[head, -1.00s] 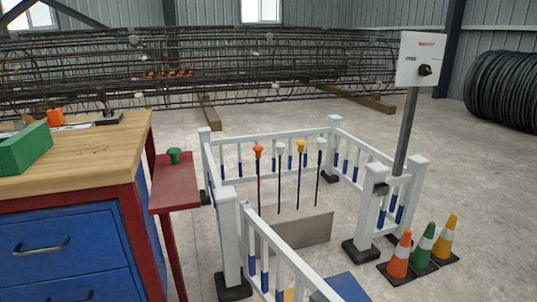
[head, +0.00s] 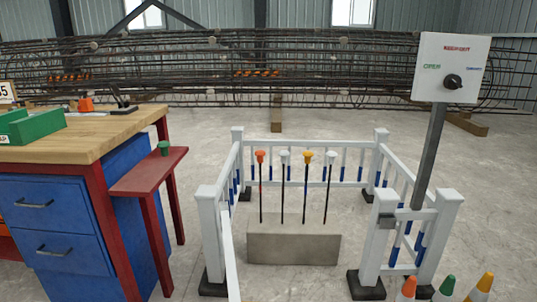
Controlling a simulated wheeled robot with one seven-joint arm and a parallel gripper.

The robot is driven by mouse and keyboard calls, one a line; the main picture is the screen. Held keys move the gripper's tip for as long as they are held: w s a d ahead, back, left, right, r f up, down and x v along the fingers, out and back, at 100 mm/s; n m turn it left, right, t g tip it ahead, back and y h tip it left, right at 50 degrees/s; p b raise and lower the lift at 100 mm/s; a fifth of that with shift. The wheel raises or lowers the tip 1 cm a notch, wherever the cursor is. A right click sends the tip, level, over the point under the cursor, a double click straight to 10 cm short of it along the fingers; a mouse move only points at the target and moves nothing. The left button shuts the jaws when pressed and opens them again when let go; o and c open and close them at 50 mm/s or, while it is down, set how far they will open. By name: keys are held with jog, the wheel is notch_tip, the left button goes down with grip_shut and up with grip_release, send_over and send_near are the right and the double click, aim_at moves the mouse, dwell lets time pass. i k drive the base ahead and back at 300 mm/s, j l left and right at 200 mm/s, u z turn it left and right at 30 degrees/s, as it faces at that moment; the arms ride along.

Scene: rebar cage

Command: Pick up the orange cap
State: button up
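An orange cap (head: 260,156) sits on top of the leftmost of several upright thin bars in a grey concrete block (head: 293,248). To its right stand bars with a white cap (head: 285,157), a yellow-orange cap (head: 308,157) and another white cap (head: 331,157). The block stands inside a white railing enclosure (head: 312,144). My gripper is not in view.
A workbench (head: 110,136) with a green box (head: 36,126) stands at left. A red side shelf (head: 150,172) beside it holds a green cap (head: 164,148). A post carries a switch panel (head: 452,68) at right. Traffic cones (head: 447,286) stand at bottom right.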

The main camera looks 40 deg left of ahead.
aim_at(260, 153)
jog(key=i+l+u, duration=0.15)
jog(key=i, duration=0.35)
jog(key=i+l+u, duration=0.15)
jog(key=i, duration=0.3)
jog(key=i+j+u, duration=0.15)
jog(key=i+j, duration=0.4)
jog(key=j, duration=0.25)
jog(key=i+j+u, duration=0.2)
jog(key=i+j, duration=0.4)
jog(key=j, duration=0.15)
jog(key=i+j, duration=0.25)
jog(key=j, duration=0.2)
